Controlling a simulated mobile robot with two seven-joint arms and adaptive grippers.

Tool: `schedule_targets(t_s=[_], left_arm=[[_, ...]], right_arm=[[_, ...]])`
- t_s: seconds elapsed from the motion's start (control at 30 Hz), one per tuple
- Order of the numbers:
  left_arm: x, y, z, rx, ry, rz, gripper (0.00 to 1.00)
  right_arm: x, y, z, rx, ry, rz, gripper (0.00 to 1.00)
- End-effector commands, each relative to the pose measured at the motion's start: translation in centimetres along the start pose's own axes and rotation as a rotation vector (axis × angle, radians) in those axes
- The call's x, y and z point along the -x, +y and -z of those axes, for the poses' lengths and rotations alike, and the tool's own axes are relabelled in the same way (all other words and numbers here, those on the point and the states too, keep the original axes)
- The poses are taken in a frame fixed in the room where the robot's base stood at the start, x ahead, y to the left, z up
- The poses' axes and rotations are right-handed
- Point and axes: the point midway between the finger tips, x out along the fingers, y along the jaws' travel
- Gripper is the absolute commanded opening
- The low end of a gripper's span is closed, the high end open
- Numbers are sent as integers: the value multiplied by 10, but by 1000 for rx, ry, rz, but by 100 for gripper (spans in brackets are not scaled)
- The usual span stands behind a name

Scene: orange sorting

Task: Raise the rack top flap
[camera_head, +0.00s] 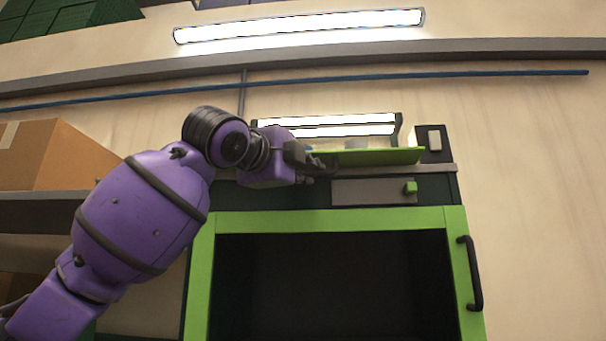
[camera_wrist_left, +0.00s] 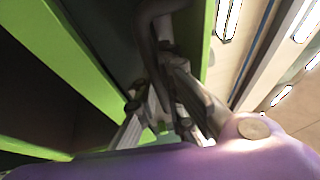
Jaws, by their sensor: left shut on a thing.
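The rack's top flap (camera_head: 390,157) shows as a thin green panel, seen nearly edge-on above the rack's dark upper band. It looks close to level. My left gripper (camera_head: 322,166) is at the flap's left part, in front of it. In the left wrist view my left gripper (camera_wrist_left: 178,105) has its fingers closed around a dark curved bar (camera_wrist_left: 150,22), which looks like the flap's handle. A green edge (camera_wrist_left: 207,40) runs beside the bar. The fingertips are partly hidden by the bar and the purple wrist. My right gripper is not in view.
The rack's green frame (camera_head: 330,220) surrounds a dark opening below, with a black handle (camera_head: 474,273) on its right. A grey panel with a green knob (camera_head: 411,188) sits under the flap. A cardboard box (camera_head: 60,160) stands on a shelf at left. The wall at right is clear.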

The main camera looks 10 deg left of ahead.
Motion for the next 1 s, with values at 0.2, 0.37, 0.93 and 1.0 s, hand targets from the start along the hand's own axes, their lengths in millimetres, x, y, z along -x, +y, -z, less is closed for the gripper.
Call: schedule_targets(t_s=[0.2,0.37,0.93,1.0], left_arm=[[-1,2,-1,-2,-1,-5,0],[0,1,-1,5,-3,-24,0],[4,-12,2,63,-5,-161,0],[5,-16,2,83,-5,-210,0]], right_arm=[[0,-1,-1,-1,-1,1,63],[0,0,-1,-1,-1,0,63],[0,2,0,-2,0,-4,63],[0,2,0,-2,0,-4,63]])
